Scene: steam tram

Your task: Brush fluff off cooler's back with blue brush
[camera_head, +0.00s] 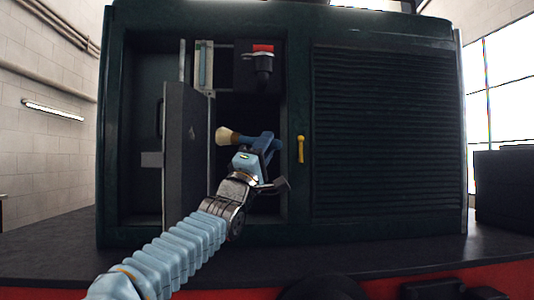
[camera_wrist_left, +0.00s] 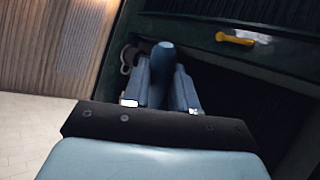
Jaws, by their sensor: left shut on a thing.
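My left gripper (camera_head: 263,144) is shut on the blue brush, in front of the open bay of a dark green housing (camera_head: 210,18). The blue brush (camera_head: 240,138) points its cream bristle head (camera_head: 223,135) to the left, towards the open grey door. In the left wrist view, the brush's blue handle (camera_wrist_left: 163,56) stands between the fingers of the left gripper (camera_wrist_left: 160,88). I cannot tell which part is the cooler's back; the bay's inside is very dark. No fluff can be made out. My right gripper is not in view.
The grey door (camera_head: 186,150) stands open left of the brush. A red-topped black fitting (camera_head: 263,60) hangs above the gripper. A yellow handle (camera_head: 300,149) sits on the frame just right of the gripper, beside a wide louvred panel (camera_head: 385,135). A dark deck (camera_head: 420,255) runs in front.

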